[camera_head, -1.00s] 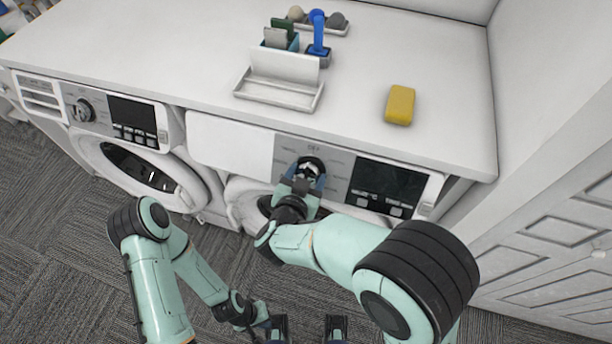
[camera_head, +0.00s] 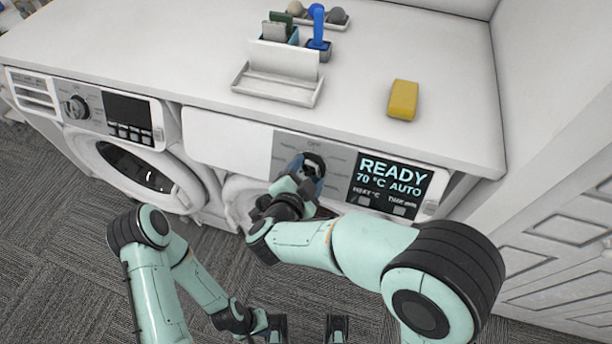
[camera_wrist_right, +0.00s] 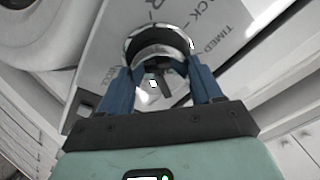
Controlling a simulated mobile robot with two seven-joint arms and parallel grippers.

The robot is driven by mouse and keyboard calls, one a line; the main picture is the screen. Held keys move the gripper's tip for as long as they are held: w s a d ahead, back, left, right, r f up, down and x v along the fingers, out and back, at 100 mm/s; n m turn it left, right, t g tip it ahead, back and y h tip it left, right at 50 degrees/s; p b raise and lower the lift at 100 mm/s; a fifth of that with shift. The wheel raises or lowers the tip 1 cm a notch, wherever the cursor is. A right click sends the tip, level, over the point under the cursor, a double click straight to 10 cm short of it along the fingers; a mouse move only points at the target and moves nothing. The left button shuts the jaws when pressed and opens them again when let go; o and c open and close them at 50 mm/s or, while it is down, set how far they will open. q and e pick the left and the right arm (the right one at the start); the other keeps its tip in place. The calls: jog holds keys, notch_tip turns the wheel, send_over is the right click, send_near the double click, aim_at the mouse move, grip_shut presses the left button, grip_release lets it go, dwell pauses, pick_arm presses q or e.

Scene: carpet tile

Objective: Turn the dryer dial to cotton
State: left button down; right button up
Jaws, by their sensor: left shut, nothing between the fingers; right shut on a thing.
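The dryer's round dial (camera_head: 314,161), dark with a silver rim, sits on the grey panel of the right-hand machine. My right gripper (camera_head: 303,178) is shut on it, and in the right wrist view its blue fingers (camera_wrist_right: 160,72) grip both sides of the dial (camera_wrist_right: 159,42). The panel print there shows "RACK" and "TIMED"; a cotton label cannot be made out. The dryer display (camera_head: 391,184) is lit and reads "READY 70 °C AUTO". My left gripper (camera_head: 272,324) is shut and empty, low over the floor, its fingertips partly hard to see.
The left machine (camera_head: 140,165) has its own dial (camera_head: 76,107) and a dark display. On the white counter (camera_head: 180,60) are a yellow sponge (camera_head: 403,100), a white tray (camera_head: 275,91) and a blue brush (camera_head: 318,32). A panelled white door stands at right.

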jog(key=shift+m+b, duration=0.5)
jog(key=shift+m, duration=0.6)
jog(key=o, duration=1.1)
jog(key=shift+c, duration=0.2)
jog(key=shift+s, duration=0.1)
jog(key=v, duration=1.3)
jog(key=shift+a+p, duration=0.2)
jog(key=shift+p, duration=0.2)
jog(key=shift+s, duration=0.1)
